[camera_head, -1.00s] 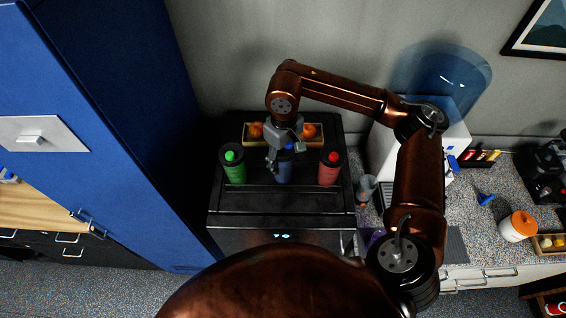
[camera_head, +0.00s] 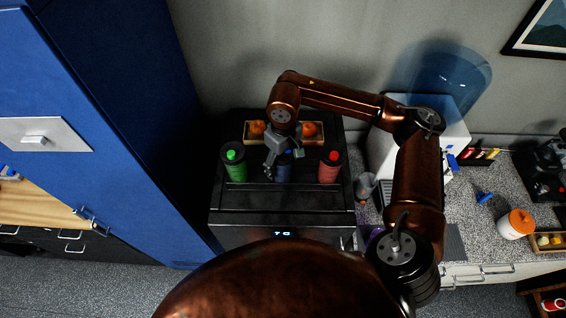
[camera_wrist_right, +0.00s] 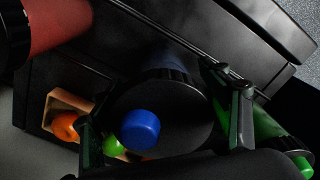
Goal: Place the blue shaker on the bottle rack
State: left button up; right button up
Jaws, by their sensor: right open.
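The blue shaker (camera_head: 284,174) stands on the black cabinet top between a green and a red shaker, partly hidden by my right gripper (camera_head: 279,160). In the right wrist view, its dark lid with a round blue cap (camera_wrist_right: 140,130) shows between the fingers of my right gripper (camera_wrist_right: 165,125). The gripper is open, with one finger on each side of the lid; I cannot tell whether either touches it. I cannot clearly make out a bottle rack. My left gripper is out of view.
The green shaker (camera_head: 234,163) and red shaker (camera_head: 330,166) stand close on either side. A wooden tray of fruit (camera_head: 257,139) lies behind. A tall blue cabinet (camera_head: 110,130) is at the left. The counter (camera_head: 485,225) at right holds a white orange-lidded jar (camera_head: 516,224).

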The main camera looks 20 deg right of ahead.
jog(key=shift+r+p, duration=0.2)
jog(key=shift+p, duration=0.1)
notch_tip(320, 180, up, 11)
jog(key=b, duration=0.4)
jog(key=shift+r, duration=0.1)
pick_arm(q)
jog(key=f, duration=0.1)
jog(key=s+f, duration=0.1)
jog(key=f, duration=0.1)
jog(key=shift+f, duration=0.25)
pick_arm(e)
jog(key=shift+r, duration=0.35)
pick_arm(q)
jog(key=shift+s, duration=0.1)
